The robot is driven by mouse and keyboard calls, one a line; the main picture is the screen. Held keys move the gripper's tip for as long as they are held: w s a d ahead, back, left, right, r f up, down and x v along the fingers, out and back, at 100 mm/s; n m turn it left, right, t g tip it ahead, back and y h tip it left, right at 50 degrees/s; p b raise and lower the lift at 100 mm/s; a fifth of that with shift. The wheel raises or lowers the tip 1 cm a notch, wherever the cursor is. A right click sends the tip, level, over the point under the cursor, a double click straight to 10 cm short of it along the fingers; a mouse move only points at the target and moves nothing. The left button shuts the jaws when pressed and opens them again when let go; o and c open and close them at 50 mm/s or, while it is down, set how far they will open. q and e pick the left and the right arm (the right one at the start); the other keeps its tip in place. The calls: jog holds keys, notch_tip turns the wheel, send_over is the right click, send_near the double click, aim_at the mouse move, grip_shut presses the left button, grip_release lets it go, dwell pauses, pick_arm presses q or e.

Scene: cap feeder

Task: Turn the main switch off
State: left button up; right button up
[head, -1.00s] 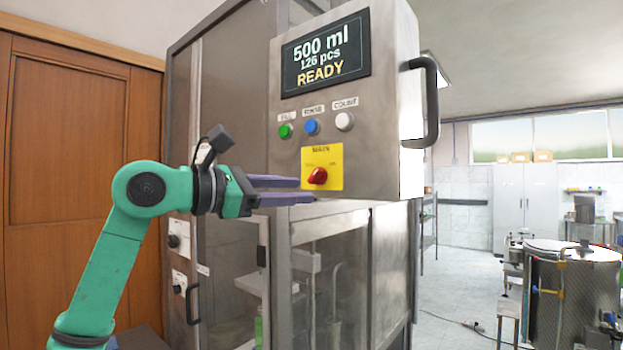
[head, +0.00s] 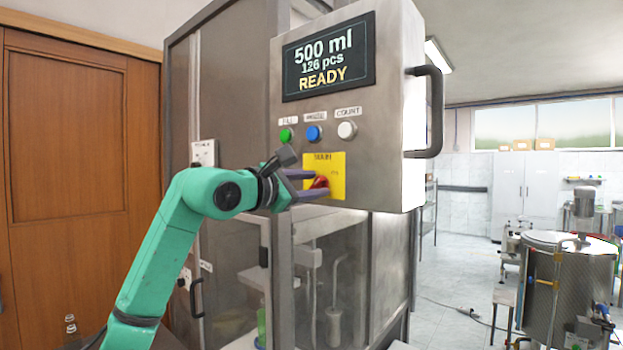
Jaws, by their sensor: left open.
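The main switch (head: 320,182) is a red knob on a yellow plate (head: 338,172) marked MAIN, low on the grey control box (head: 388,150). My left gripper (head: 319,184) is open, its two purple fingers reaching in from the left, one above and one below the red knob. The fingers partly cover the knob and the plate's left side. I cannot tell whether they touch the knob or which way it is turned. The display (head: 328,57) reads 500 ml, 126 pcs, READY. My right gripper is not in view.
Green (head: 286,135), blue (head: 314,133) and white (head: 347,130) buttons sit just above the plate. A dark handle (head: 432,112) sticks out from the box's right side. The machine's glazed cabinet (head: 335,280) is below. A wooden door (head: 70,180) is at left.

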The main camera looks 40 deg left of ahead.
pick_arm(q)
jog(key=shift+s, duration=0.15)
grip_shut()
jog(key=shift+n, duration=0.4)
jog(key=n, duration=0.2)
jog(key=shift+n+p, duration=0.3)
jog(key=shift+p, duration=0.05)
jog(key=n, duration=0.5)
jog(key=shift+a+r, duration=0.1)
jog(key=shift+a, duration=0.05)
jog(key=n, duration=0.5)
jog(key=shift+a+p, duration=0.1)
jog(key=shift+p, duration=0.2)
jog(key=shift+a+n, duration=0.1)
jog(key=shift+n, duration=2.2)
